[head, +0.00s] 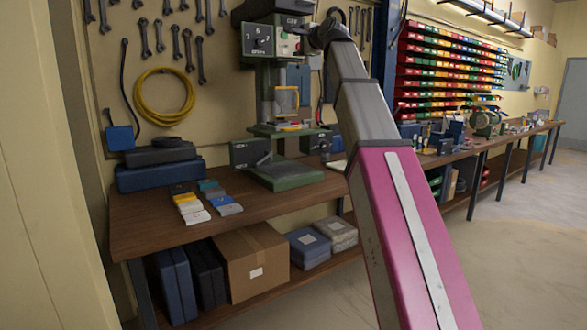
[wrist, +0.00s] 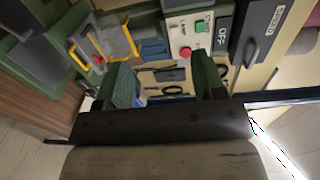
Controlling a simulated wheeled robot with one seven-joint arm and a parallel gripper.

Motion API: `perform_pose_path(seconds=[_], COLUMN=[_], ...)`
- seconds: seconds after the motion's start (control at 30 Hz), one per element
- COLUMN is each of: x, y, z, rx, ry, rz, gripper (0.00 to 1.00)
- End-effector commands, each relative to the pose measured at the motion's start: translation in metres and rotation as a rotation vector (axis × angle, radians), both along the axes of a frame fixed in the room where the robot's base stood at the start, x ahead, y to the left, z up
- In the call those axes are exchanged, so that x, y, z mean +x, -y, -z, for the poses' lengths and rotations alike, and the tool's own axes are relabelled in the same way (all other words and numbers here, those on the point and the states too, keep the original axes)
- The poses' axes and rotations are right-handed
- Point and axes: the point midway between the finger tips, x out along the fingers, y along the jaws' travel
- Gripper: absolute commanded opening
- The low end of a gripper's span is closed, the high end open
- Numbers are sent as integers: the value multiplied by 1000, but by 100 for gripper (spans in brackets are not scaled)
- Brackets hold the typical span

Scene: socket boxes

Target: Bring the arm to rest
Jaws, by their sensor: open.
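My arm (head: 375,120), grey and pink, reaches up from the bottom right of the head view to the upper part of the green drill press (head: 262,100). Its dark wrist end (head: 328,33) is beside the press head; the fingers cannot be made out there. In the wrist view my gripper (wrist: 165,82) has its two fingers apart, with nothing held between them. The press's control panel, with red and green buttons (wrist: 190,40), shows close beyond the fingers. I cannot tell whether anything touches.
Several small coloured boxes (head: 200,199) lie on the wooden bench (head: 140,217). A cardboard box (head: 245,262) is on the lower shelf. A yellow guard (wrist: 120,40) shows near the gripper. The floor at right is open.

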Motion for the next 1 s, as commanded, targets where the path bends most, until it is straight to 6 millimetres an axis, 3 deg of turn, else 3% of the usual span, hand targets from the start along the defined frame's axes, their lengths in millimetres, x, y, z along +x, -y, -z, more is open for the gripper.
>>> perform_pose_path(seconds=[0.27,0.47,0.73,1.0], x=[14,27,37,25], y=[5,13,32,55], z=[58,126,267,404], rx=[-90,-193,-417,-639], ry=[-35,-77,-170,-271], rz=[11,17,4,-50], gripper=[63,63,63,63])
